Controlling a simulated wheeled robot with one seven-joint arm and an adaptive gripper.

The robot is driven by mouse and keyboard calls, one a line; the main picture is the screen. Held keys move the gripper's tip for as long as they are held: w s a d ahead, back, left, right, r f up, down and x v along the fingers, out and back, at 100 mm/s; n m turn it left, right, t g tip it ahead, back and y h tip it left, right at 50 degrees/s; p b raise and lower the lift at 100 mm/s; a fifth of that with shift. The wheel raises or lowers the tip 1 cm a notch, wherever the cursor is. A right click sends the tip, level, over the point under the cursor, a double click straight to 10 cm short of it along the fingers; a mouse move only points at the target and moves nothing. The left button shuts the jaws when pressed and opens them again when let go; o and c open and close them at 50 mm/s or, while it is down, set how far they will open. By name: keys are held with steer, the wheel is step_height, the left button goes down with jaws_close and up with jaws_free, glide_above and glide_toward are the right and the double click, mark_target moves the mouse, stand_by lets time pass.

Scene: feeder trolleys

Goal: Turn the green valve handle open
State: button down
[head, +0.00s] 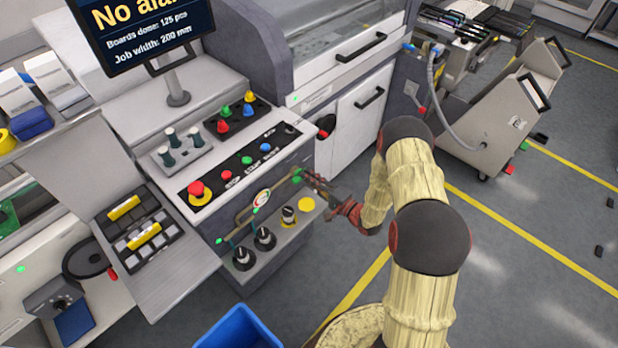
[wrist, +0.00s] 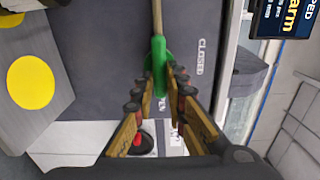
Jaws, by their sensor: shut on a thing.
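The green valve handle (wrist: 158,60) sits at the end of a brass pipe (wrist: 158,18) in the wrist view. It lies between the fingertips of my gripper (wrist: 160,84), which is shut on it. The word CLOSED (wrist: 201,57) is printed on the dark panel to the right of the handle, and a partly hidden label ending in "PEN" (wrist: 163,106) shows below it, behind the fingers. In the head view my gripper (head: 308,178) reaches the front of the grey console, where the green handle (head: 297,174) shows small and partly covered.
Below the pipe, a ledge carries several black knobs (head: 265,239) and a yellow disc (head: 306,204). A blue bin (head: 240,330) stands below.

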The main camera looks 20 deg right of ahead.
stand_by(0.3)
steer(key=c, duration=1.9)
jaws_free()
steer(key=shift+o, duration=0.5)
steer(key=v, duration=1.2)
